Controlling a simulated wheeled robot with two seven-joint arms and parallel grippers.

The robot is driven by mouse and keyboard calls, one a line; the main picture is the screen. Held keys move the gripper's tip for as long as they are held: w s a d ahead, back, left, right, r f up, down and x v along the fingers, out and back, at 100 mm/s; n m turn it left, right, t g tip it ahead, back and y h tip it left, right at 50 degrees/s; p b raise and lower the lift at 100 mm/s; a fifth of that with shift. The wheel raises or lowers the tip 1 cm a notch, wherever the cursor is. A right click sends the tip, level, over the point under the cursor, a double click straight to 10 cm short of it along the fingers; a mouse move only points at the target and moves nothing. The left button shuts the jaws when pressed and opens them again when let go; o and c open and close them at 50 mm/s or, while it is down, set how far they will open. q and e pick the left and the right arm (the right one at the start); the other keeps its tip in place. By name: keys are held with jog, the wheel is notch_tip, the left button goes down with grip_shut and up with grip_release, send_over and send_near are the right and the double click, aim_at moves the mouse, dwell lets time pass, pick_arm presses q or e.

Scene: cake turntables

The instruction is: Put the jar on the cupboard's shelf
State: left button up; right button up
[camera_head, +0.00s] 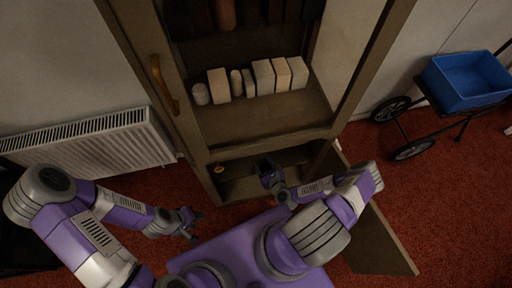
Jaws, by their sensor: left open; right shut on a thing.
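The cupboard (199,140) stands open in the middle of the view. Its shelf (265,122) carries a row of pale boxes and rounded containers along the back, with bare board in front of them. My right gripper (270,178) is in front of the lower opening, below the shelf's front edge. It is shut on a small dark thing (266,167), which seems to be the jar; its shape is hard to make out against the gripper and the shadow. My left gripper (192,222) is open and empty, low in front of the cupboard's left side.
An open lower door (378,243) sticks out at the right of my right arm. A yellowish handle (163,84) is on the upper left door. A white radiator (95,143) is at left; a cart with a blue bin (466,82) is at right.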

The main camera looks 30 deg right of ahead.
jog(key=w+d+b, duration=0.2)
jog(key=w+d, duration=0.1)
jog(key=w, duration=1)
notch_tip(320, 180, down, 7)
jog(key=b, duration=0.3)
jog(key=shift+s+r, duration=0.1)
jog(key=shift+r, duration=0.05)
jog(key=shift+w+d+f, duration=0.1)
jog(key=shift+w+f, duration=0.1)
jog(key=shift+f, duration=0.05)
jog(key=shift+r, duration=0.1)
jog(key=o, duration=1.2)
